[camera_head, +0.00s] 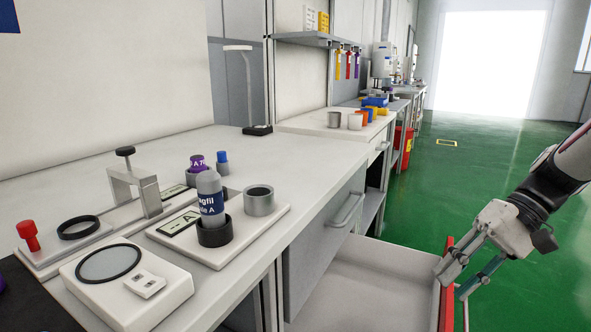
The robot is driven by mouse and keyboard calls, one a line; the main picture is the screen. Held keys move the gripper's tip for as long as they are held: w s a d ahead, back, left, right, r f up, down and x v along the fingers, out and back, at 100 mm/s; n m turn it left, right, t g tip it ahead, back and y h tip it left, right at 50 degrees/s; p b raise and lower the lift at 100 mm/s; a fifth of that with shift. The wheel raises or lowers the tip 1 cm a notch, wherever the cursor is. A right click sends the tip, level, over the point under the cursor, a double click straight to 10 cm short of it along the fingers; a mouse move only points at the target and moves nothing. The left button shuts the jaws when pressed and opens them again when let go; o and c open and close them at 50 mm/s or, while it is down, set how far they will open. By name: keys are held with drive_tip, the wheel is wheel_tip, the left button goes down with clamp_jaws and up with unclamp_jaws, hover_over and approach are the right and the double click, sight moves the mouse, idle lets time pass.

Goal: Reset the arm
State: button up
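My gripper (454,284) is at the right, at the end of my arm that comes in from the right edge. Its two fingers are apart and nothing shows held between them. The fingertips are at the red-edged front (447,292) of a pulled-out drawer (365,290). I cannot tell whether they touch it or only overlap it in the picture. The visible inside of the drawer is pale and empty; its near part is cut off by the bottom edge.
The white bench (290,155) fills the left. It bears a grey-white bottle (210,191) in a black ring holder, a metal cup (259,201), a grey bracket (149,194) and a white scale-like device (128,293). Green floor (480,180) is clear beyond my gripper.

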drive_tip(key=s+a+r+n+h, duration=0.1)
drive_tip(key=s+a+r+h, duration=0.35)
drive_tip(key=s+a, duration=0.6)
drive_tip(key=s+d+f+n+t+h, duration=0.1)
drive_tip(key=s+f+t+h, duration=0.2)
drive_tip(key=s, duration=1.1)
wheel_tip(320, 180, up, 37)
drive_tip(key=t+p, duration=0.2)
drive_tip(key=p, duration=3.2)
drive_tip(key=shift+d+f+t+h, duration=0.15)
drive_tip(key=shift+d+t+h, duration=0.15)
drive_tip(key=shift+t+h, duration=0.1)
drive_tip(key=shift+s, duration=0.1)
